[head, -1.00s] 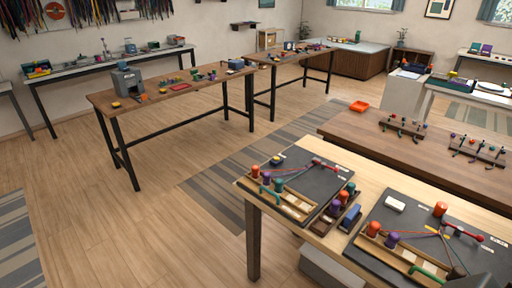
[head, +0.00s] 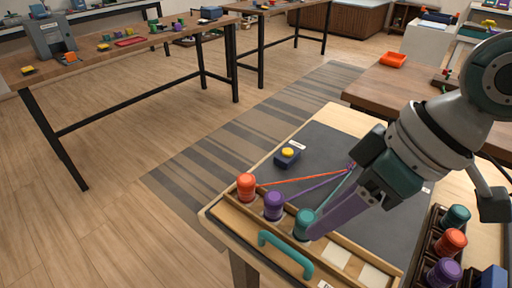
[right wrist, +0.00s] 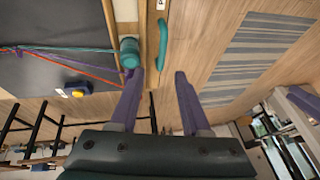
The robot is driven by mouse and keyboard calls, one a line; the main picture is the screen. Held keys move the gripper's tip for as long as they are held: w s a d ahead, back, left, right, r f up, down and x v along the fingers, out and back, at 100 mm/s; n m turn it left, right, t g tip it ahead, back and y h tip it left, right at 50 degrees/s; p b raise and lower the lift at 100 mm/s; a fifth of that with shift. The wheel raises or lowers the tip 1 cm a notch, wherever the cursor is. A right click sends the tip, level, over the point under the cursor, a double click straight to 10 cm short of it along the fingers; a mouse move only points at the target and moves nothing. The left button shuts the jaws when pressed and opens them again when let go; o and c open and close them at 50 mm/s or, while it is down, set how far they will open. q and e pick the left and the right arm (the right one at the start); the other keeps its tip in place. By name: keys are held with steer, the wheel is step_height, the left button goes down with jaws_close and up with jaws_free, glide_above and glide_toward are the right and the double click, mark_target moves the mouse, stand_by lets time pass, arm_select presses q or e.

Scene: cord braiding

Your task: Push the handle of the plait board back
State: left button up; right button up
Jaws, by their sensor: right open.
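The plait board (head: 340,150) is a dark slab with a wooden rack (head: 345,245) along its front. A teal handle (head: 285,254) stands on the rack's front edge; it also shows in the right wrist view (right wrist: 163,42). Orange (head: 246,187), purple (head: 273,205) and teal (head: 304,224) bobbins stand in the rack, with cords running back toward a point beside my arm. My right gripper (right wrist: 158,74) is open, with purple fingers. Its tips are close to the teal bobbin, and the handle lies just ahead, between their lines. I cannot tell whether anything touches. My left gripper is out of view.
A blue block with a yellow button (head: 287,156) sits on the board's left. A dark tray of bobbins (head: 437,235) stands right of the board. My right arm hides the board's back right. Striped rug and open floor lie to the left.

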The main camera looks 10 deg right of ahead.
mark_target(290, 248)
steer(key=x, duration=0.2)
steer(key=b+x, duration=0.1)
steer(key=x, duration=0.4)
steer(key=shift+s+a+f+b, duration=0.2)
steer(key=shift+f+b, duration=0.05)
steer(key=shift+b, duration=0.1)
steer(key=shift+w+a+f, duration=0.15)
steer(key=shift+a+f, duration=0.05)
steer(key=shift+f, duration=0.2)
jaws_close()
stand_by(0.5)
